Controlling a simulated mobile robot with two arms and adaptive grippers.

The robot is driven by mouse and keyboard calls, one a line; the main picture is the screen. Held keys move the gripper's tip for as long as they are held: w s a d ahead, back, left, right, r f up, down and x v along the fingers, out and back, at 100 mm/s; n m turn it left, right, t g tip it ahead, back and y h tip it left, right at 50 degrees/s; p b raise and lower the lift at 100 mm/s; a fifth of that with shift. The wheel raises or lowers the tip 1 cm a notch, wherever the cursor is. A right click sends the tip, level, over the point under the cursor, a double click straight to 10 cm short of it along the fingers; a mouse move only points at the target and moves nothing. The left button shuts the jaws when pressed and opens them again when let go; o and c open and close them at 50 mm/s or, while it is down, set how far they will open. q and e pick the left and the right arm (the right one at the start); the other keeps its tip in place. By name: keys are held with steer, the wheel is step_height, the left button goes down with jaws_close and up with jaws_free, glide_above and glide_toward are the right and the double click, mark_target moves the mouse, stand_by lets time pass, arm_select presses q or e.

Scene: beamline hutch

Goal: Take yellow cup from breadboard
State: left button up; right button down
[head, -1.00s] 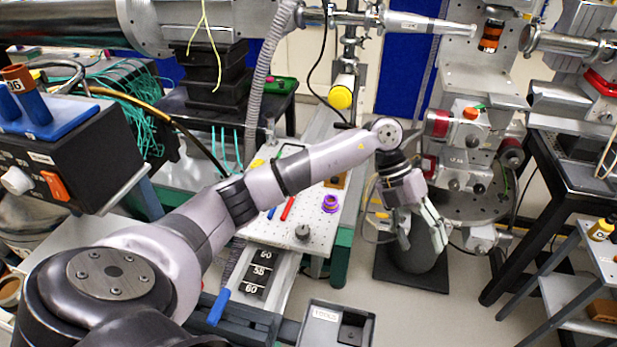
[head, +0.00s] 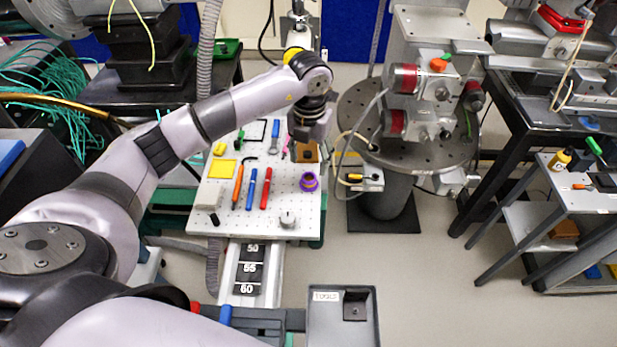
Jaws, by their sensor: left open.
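The white breadboard (head: 230,222) lies left of centre in the head view, with several small things on it. I cannot make out a clear yellow cup on it. A flat yellow square (head: 222,169) and a small yellow piece (head: 219,149) are at its left side. A yellow round part (head: 291,54) shows partly behind my left arm, beyond the board. My left gripper (head: 309,132) is open and points down over the board's far right part. Its fingertips are hard to see. My right gripper is out of view.
An orange, a blue and a red tool (head: 266,188) lie mid-board. A purple ring (head: 309,181) and a grey knob (head: 288,219) are on its right side. A brown block (head: 305,153) is under my gripper. A round perforated stage (head: 425,150) stands to the right.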

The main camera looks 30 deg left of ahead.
mark_target(309, 177)
arm_select(q)
step_height(309, 177, down, 2)
steer(key=shift+a+f, duration=0.1)
steer(key=shift+f+p, duration=0.45)
steer(key=f, duration=0.2)
steer(key=f+p, duration=0.1)
steer(key=shift+w+f, duration=0.2)
steer(key=shift+f, duration=0.6)
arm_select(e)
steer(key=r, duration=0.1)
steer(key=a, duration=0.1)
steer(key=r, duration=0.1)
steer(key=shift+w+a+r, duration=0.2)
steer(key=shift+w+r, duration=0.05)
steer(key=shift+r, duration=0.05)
arm_select(q)
steer(key=c, duration=1.3)
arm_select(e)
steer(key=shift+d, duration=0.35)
